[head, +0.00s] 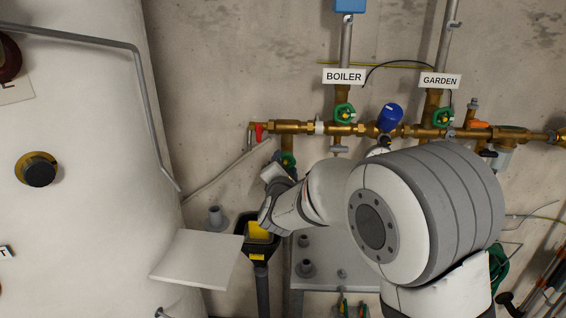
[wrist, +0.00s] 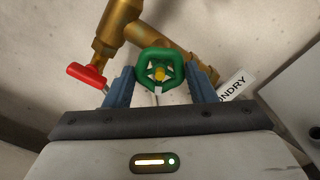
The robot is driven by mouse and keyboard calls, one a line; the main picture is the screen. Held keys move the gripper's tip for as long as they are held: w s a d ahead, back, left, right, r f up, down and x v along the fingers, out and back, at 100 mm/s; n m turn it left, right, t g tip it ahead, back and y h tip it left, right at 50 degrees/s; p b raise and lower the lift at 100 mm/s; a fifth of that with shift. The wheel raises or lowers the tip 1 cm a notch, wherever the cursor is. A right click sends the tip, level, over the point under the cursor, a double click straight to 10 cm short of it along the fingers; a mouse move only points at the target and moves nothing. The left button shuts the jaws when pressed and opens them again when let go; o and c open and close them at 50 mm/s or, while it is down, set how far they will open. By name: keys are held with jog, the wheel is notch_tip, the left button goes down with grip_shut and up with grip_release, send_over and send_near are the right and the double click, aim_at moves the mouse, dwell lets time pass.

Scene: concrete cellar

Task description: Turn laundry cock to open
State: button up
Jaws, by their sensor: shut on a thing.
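The laundry cock is a green handwheel (wrist: 160,68) with a yellow centre, on the brass pipework. My gripper (wrist: 161,84) has its two blue fingers on either side of the handwheel, shut on it. A white label (wrist: 236,84) ending in "NDRY" shows partly behind the right finger. In the head view, a bit of the green handwheel (head: 287,159) shows below the brass pipe, above my gripper (head: 276,176). My wrist and arm hide much of this spot there.
A red lever (wrist: 86,76) sits close left of my fingers. The brass manifold (head: 315,127) runs along the wall, with green handwheels under the BOILER (head: 344,76) and GARDEN (head: 440,80) signs. A large white tank (head: 80,160) fills the left. A black funnel (head: 250,228) stands below my gripper.

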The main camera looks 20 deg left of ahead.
jog(key=shift+r+n+p, duration=0.15)
jog(key=shift+n+p, duration=0.75)
jog(key=shift+p, duration=0.65)
jog(key=shift+n+p, duration=0.6)
jog(key=shift+p, duration=0.25)
jog(key=shift+n+p, duration=0.6)
jog(key=shift+p, duration=0.05)
jog(key=shift+f, duration=0.2)
jog(key=o, duration=1)
jog(key=shift+c, duration=0.2)
jog(key=shift+s, duration=0.1)
